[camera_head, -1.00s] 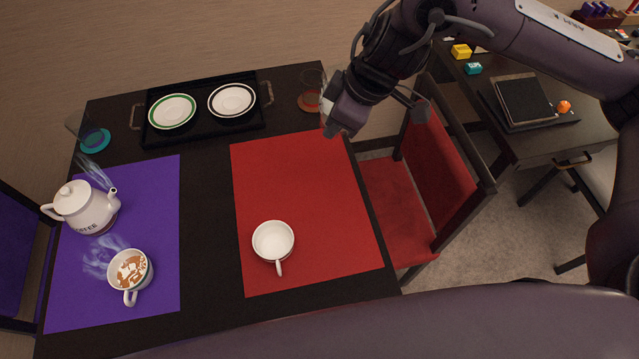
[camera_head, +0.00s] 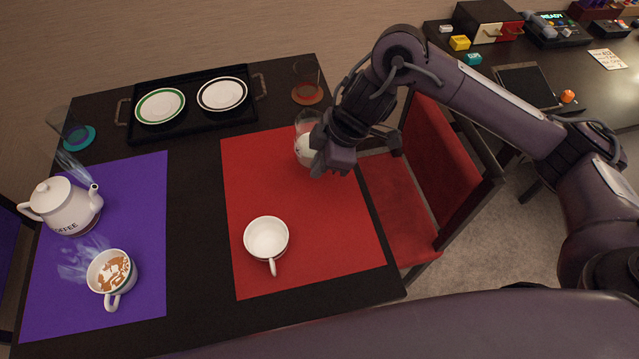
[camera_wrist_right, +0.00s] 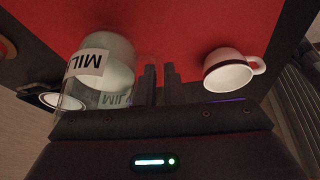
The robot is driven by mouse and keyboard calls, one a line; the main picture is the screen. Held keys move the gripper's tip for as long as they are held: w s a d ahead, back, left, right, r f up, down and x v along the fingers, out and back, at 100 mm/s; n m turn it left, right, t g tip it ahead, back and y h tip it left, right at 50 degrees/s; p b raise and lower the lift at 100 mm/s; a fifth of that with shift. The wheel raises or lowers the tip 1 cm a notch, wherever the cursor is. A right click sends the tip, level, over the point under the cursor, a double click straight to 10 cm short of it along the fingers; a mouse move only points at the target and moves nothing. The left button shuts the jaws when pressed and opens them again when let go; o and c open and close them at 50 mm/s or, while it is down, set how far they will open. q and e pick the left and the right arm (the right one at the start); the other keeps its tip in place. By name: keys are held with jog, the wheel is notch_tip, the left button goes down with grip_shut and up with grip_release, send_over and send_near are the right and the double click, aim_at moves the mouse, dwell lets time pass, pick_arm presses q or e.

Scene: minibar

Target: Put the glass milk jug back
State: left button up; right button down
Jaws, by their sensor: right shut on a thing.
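The glass milk jug (camera_head: 304,145), clear with white milk inside, is over the far right part of the red mat (camera_head: 290,195). Its "MILK" label shows in the right wrist view, where the jug (camera_wrist_right: 112,65) is beside the fingers. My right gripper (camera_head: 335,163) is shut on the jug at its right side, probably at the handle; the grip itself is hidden. I cannot tell whether the jug touches the mat. My left gripper is not in view.
An empty white cup (camera_head: 266,238) stands nearer on the red mat. A glass on an orange coaster (camera_head: 307,95) is behind the jug. A black tray (camera_head: 193,127) holds two plates. A coffee pot (camera_head: 66,208) and a filled cup (camera_head: 110,272) are on the purple mat.

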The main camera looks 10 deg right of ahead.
jog(key=shift+f+b, duration=0.4)
jog(key=shift+f, duration=1.2)
jog(key=shift+w+f, duration=0.1)
jog(key=shift+f, duration=1.35)
jog(key=shift+f, duration=0.1)
jog(key=c, duration=1.5)
grip_release()
jog(key=shift+c, duration=0.2)
jog(key=p+v, duration=0.2)
jog(key=v, duration=1)
